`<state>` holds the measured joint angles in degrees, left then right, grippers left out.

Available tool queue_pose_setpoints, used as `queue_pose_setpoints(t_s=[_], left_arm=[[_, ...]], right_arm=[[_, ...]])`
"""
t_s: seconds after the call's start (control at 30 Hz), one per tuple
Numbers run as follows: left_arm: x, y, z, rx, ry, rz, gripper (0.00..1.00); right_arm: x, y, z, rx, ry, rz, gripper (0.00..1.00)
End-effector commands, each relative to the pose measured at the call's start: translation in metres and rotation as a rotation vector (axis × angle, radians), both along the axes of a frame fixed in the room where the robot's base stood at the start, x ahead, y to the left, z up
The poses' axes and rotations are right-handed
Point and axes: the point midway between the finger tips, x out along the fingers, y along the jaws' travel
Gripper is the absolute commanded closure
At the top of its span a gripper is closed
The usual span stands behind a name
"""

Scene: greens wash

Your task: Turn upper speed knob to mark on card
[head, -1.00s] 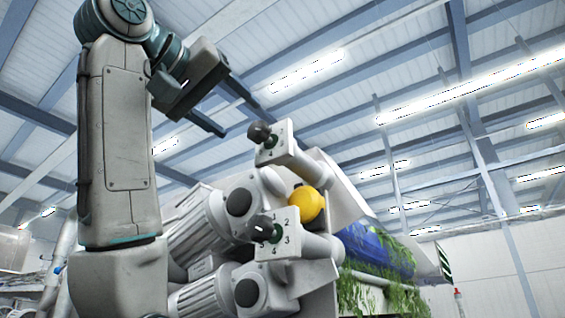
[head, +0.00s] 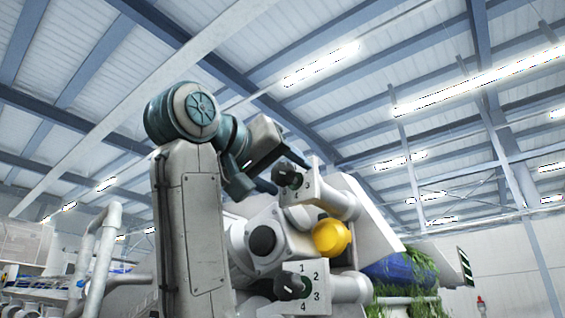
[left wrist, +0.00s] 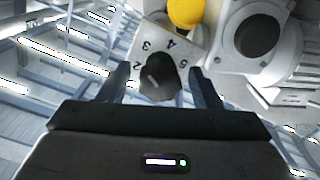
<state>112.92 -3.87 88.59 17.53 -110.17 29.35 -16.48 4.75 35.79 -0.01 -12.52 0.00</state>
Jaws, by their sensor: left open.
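The upper speed knob (head: 287,174) is dark and sits on a pale numbered plate (head: 308,187). It also shows in the left wrist view (left wrist: 157,84), with a short pale line on it and numerals 2 to 5 legible around it. I cannot tell which numeral the line meets. My left gripper (head: 280,177) is open at the upper knob. In the left wrist view its fingers (left wrist: 158,78) lie on either side of the knob, with gaps showing; contact is not visible. I see no separate card. My right gripper is not in view.
A lower knob (head: 290,287) on a plate marked 1 to 4 sits below. A yellow dome (head: 331,237) is between the two plates. Grey motor housings (head: 262,240) stand close by.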

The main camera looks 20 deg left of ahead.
Motion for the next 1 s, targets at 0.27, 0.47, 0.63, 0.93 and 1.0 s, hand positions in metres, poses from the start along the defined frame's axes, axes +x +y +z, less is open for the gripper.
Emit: queue_pose_setpoints(t_s=[0.27, 0.47, 0.63, 0.93, 1.0], left_arm=[[0.002, -0.001, -0.001, 0.0, -0.001, 0.0, 0.42], [0.002, -0.001, 0.0, 0.0, -0.001, 0.0, 0.75], [0.002, -0.001, 0.0, 0.002, -0.002, 0.0, 0.86], [0.001, 0.0, -0.002, 0.069, -0.027, 0.001, 0.86], [0.001, 0.0, -0.002, 0.106, -0.042, 0.001, 0.86]], right_arm=[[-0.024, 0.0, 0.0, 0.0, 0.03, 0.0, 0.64], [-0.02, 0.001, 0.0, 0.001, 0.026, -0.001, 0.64], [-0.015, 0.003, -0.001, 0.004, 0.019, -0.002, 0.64], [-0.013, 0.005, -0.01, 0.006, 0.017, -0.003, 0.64], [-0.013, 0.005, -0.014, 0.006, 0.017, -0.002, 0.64]])
